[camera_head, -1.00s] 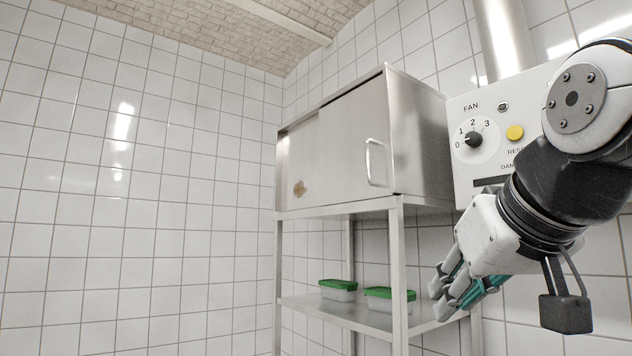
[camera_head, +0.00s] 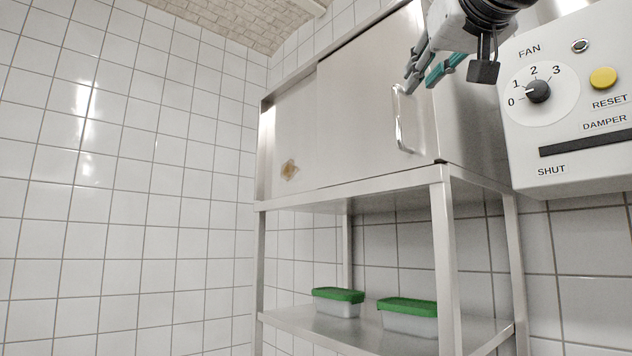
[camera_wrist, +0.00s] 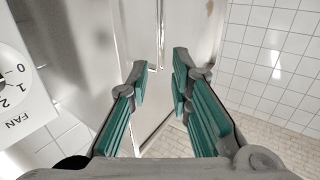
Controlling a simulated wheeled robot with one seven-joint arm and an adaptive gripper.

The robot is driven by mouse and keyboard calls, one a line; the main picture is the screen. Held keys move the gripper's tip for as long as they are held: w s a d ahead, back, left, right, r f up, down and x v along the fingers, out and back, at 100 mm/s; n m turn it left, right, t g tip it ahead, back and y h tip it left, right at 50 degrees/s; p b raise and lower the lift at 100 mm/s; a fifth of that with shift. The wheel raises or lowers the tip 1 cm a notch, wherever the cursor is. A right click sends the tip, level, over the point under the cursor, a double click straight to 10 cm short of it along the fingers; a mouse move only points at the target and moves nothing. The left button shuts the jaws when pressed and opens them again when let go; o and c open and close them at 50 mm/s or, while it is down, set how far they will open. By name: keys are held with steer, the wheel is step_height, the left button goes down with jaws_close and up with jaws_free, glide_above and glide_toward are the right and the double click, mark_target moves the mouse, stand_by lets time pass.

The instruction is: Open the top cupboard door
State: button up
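The steel top cupboard has two front panels and is closed. Its right door (camera_head: 360,110) carries a vertical bar handle (camera_head: 400,125) near its right edge. The left panel (camera_head: 292,140) bears a small brown diamond mark. My gripper (camera_head: 423,80) is open and empty, at the upper end of the handle in the head view. In the wrist view, the teal-padded fingers of my gripper (camera_wrist: 160,75) are spread, with the handle (camera_wrist: 160,35) showing between and just beyond the tips. I cannot tell whether either finger touches it.
A white control box (camera_head: 570,100) with fan dial and damper slot sits right of the cupboard. Two green-lidded tubs (camera_head: 338,296) (camera_head: 408,310) stand on the shelf (camera_head: 345,330) below. A tiled wall (camera_head: 110,180) fills the left.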

mark_target(398, 107)
steer(key=w, duration=0.4)
steer(key=w+p, duration=0.1)
steer(key=w, duration=0.2)
steer(key=w+p, duration=0.1)
steer(key=w, duration=0.3)
steer(key=shift+w+a, duration=0.25)
steer(key=shift+w, duration=0.1)
jaws_close()
